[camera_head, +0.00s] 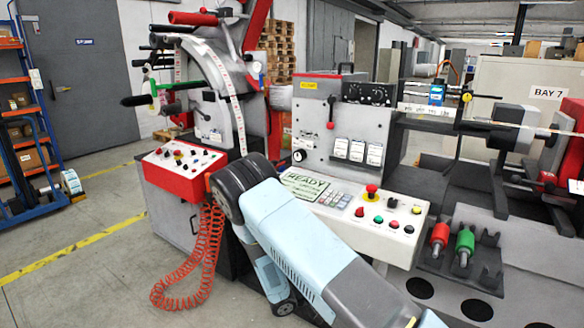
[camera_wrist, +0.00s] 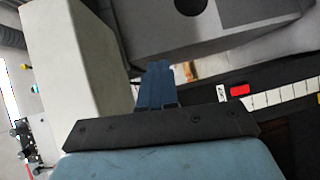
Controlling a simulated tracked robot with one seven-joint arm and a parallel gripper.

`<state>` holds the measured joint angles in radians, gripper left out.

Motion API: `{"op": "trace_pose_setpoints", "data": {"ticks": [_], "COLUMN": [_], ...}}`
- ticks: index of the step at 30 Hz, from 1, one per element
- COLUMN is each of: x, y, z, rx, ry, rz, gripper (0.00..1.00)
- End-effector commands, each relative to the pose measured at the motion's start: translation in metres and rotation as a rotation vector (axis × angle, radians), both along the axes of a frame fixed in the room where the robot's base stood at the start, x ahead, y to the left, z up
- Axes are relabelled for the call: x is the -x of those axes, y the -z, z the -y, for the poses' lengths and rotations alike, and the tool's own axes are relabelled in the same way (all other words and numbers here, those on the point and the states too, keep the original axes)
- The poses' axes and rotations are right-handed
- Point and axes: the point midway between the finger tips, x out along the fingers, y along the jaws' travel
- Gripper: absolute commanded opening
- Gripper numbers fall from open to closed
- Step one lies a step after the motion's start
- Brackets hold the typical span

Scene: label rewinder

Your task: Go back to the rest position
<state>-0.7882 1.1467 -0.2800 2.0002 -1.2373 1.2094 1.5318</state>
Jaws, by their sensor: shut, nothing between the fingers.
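My gripper (camera_wrist: 167,72) shows in the wrist view as two blue fingers side by side, shut with nothing between them. A pale box-like housing (camera_wrist: 80,70) is to its left, and a grey machine part (camera_wrist: 210,30) with a dark round hole is beyond its tips. In the head view my light-blue arm reaches up in front of the label rewinder (camera_head: 330,125). The gripper cannot be seen there.
A control panel (camera_head: 340,210) with coloured buttons is close behind my arm. A red control box (camera_head: 185,168) with a coiled red cable (camera_head: 195,260) is to the left. A red and a green handled tool (camera_head: 465,243) sit in a rack at right. Open floor lies at the left.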

Motion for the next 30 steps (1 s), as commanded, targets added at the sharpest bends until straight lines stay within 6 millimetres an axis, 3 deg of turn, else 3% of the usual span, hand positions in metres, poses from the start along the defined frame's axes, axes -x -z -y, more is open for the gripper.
{"op": "trace_pose_setpoints", "data": {"ticks": [3, 13, 30], "x": [0.001, 0.016, 0.063], "y": [-0.032, -0.109, -0.231], "z": [0.008, 0.028, 0.062], "rx": [-0.061, -0.245, -0.624], "ry": [0.081, 0.26, 0.424], "rz": [-0.018, -0.082, -0.16], "gripper": [0.0, 0.0, 0.0]}}
